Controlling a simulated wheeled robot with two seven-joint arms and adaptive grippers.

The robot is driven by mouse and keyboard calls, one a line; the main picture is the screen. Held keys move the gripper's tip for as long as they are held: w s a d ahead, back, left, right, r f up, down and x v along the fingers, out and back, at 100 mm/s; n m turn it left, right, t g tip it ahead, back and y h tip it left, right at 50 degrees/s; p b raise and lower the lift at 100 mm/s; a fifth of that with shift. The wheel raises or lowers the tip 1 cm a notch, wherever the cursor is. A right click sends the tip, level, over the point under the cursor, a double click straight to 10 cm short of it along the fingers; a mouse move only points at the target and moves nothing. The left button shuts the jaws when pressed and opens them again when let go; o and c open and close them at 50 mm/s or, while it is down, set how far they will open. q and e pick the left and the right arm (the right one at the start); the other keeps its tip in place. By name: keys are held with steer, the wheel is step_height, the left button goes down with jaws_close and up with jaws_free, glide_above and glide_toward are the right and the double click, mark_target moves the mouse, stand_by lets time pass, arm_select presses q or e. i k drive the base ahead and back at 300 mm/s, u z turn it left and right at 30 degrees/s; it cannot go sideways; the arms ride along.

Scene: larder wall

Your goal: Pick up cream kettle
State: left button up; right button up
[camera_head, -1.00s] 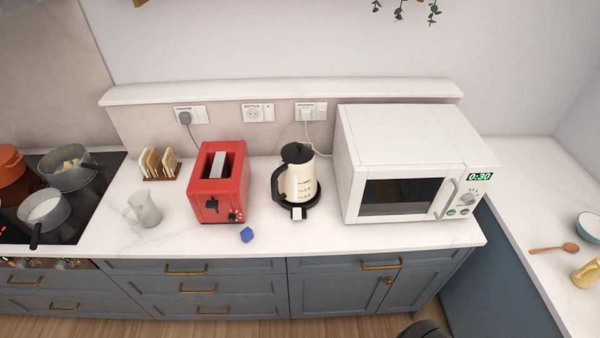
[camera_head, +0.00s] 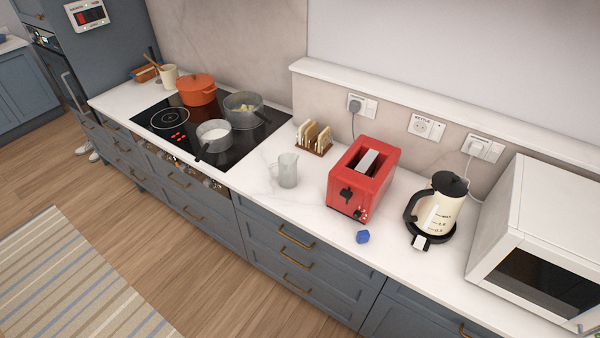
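The cream kettle (camera_head: 438,212) has a black lid, a black handle on its left side and dark level marks. It stands upright on its black base (camera_head: 432,237) on the white counter, between the red toaster and the white microwave. Neither of my grippers is in view, and nothing touches the kettle.
The red toaster (camera_head: 362,180) stands left of the kettle, with a small blue object (camera_head: 362,237) in front. The white microwave (camera_head: 540,245) stands close on the right. A glass jug (camera_head: 288,170), toast rack (camera_head: 314,138) and hob with pots (camera_head: 213,137) are further left.

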mark_target(432, 212)
steer(key=z, duration=0.8)
steer(key=k, duration=0.3)
steer(key=u, duration=0.85)
steer(key=i, duration=0.1)
steer(key=z, duration=0.6)
